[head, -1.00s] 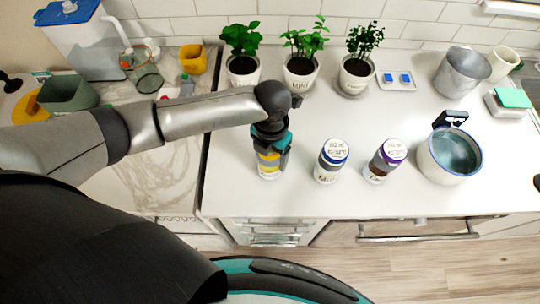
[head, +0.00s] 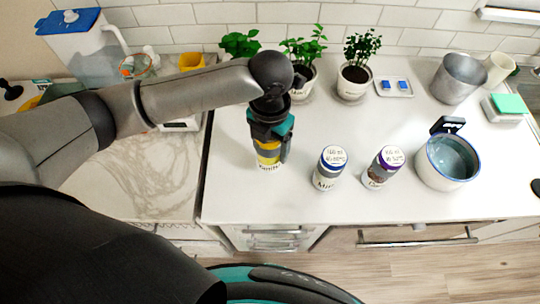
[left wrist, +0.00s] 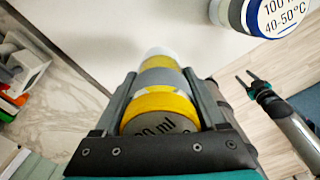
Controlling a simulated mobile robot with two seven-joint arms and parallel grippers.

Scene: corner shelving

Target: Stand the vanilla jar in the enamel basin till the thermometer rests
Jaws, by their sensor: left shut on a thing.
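My left gripper (head: 270,122) is shut on a jar with yellow bands (head: 268,156), whose name I cannot read. The jar looks upright and lifted off the counter. In the left wrist view its grey lid reads "ml" between the fingers (left wrist: 160,100). A blue-lidded jar (head: 329,170) and a purple-lidded jar (head: 381,168) stand to its right. The white enamel basin with blue rim (head: 440,178) holds water and stands further right. A black device, perhaps the thermometer (head: 447,125), sits at its back rim. My right gripper (left wrist: 245,77) shows open and empty over the floor.
Potted herbs (head: 355,75) line the back wall. A metal pot (head: 458,78), a cream mug (head: 498,68) and a green-topped scale (head: 507,106) stand at the back right. A small tray (head: 394,87) lies behind. The counter front is clear.

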